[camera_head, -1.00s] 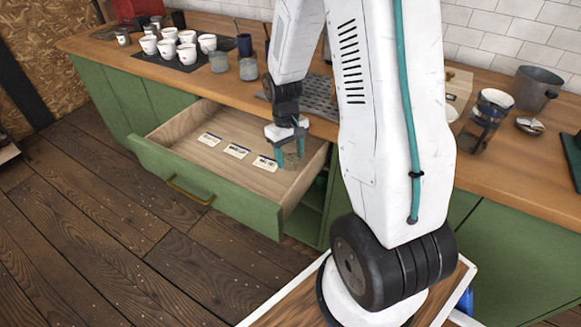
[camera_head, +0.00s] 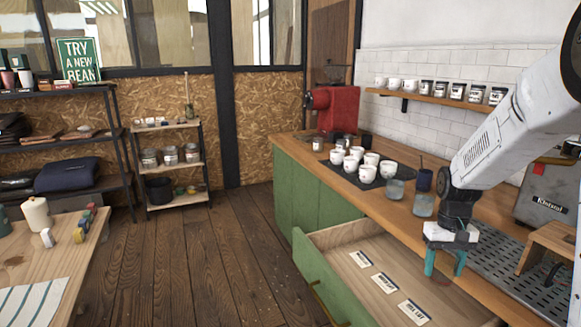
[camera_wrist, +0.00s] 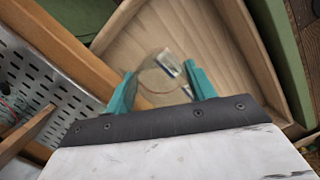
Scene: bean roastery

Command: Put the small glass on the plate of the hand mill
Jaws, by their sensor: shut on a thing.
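My gripper (camera_head: 445,264) is shut on a small clear glass, which shows between the fingertips in the wrist view (camera_wrist: 158,80). The glass is see-through, so its edges are faint. In the head view my gripper is over the right part of the open drawer (camera_head: 318,287), close to the counter edge. A red machine with a dark top (camera_head: 335,108) stands at the far end of the counter. I cannot tell whether it is the hand mill, and no plate of a mill can be made out.
White cups (camera_head: 368,172) stand on a dark mat, with grey-blue tumblers (camera_head: 424,204) nearer me. Labels (camera_head: 384,283) lie in the drawer. A perforated tray (camera_head: 515,282) and a machine (camera_head: 546,195) are on the right. The wooden floor (camera_head: 190,265) is clear on the left.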

